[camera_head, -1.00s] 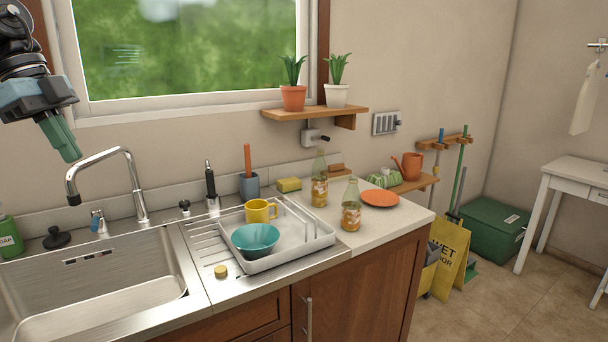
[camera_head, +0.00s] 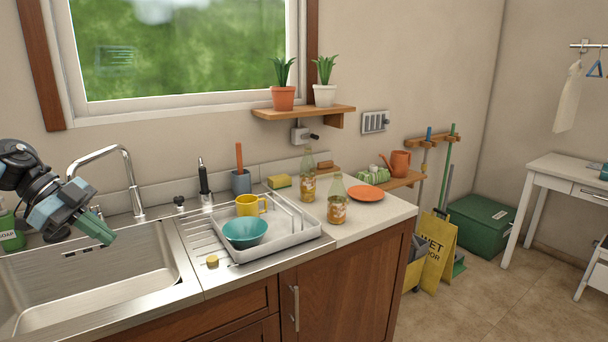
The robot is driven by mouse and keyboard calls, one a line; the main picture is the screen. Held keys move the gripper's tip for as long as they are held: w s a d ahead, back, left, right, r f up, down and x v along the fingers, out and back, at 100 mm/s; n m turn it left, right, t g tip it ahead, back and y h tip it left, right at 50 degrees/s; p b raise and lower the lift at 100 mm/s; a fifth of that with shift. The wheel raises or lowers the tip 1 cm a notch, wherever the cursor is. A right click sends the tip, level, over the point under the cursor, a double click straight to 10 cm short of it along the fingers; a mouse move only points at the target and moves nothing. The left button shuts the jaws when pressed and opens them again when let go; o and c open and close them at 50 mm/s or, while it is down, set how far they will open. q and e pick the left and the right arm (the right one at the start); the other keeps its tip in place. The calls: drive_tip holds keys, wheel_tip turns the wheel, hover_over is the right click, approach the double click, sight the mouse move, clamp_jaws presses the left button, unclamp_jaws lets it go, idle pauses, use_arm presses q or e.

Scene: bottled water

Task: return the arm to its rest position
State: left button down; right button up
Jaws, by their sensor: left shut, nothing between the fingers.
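My left gripper (camera_head: 104,236) is in the head view at the left, over the sink, with its teal fingers together and nothing between them. It points down and to the right. My right gripper is not in view. Two glass bottles with orange-brown labels stand upright on the counter right of the dish rack: a nearer bottle (camera_head: 337,202) and a farther bottle (camera_head: 308,180). My left gripper is well to the left of both bottles and apart from them.
The sink (camera_head: 150,290) lies below my left gripper, with the faucet (camera_head: 132,170) behind it. A white dish rack (camera_head: 290,240) holds a teal bowl (camera_head: 245,232) and a yellow mug (camera_head: 249,204). An orange plate (camera_head: 366,193) lies on the counter. A soap bottle (camera_head: 12,236) stands at the far left.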

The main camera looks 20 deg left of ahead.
use_arm(q)
drive_tip(key=s+d+f+n+t, duration=0.2)
drive_tip(key=s+d+f+t, duration=0.15)
drive_tip(key=f, duration=0.75)
drive_tip(key=s+d+f+n+t+p, duration=0.15)
drive_tip(key=d+f, duration=0.25)
drive_tip(key=f, duration=0.7)
drive_tip(key=s+d+f+n+t, duration=0.3)
drive_tip(key=s+d+f, duration=0.1)
drive_tip(key=f, duration=0.7)
drive_tip(key=s+d+f+n+g+y, duration=0.1)
drive_tip(key=s+d+f+n+y, duration=0.1)
drive_tip(key=s+d, duration=0.3)
drive_tip(key=s+d+f+n+g+y, duration=0.1)
drive_tip(key=s+d+f+n+y, duration=0.1)
drive_tip(key=s+d+f, duration=0.3)
drive_tip(key=s+d+f+n+g+y+p, duration=0.1)
drive_tip(key=s+d+f+n, duration=0.1)
drive_tip(key=s+d+f, duration=0.2)
drive_tip(key=s+d, duration=0.3)
drive_tip(key=d, duration=0.4)
drive_tip(key=shift+s+d+f+y, duration=0.15)
drive_tip(key=shift+d+f+y, duration=0.1)
drive_tip(key=shift+d+y, duration=0.15)
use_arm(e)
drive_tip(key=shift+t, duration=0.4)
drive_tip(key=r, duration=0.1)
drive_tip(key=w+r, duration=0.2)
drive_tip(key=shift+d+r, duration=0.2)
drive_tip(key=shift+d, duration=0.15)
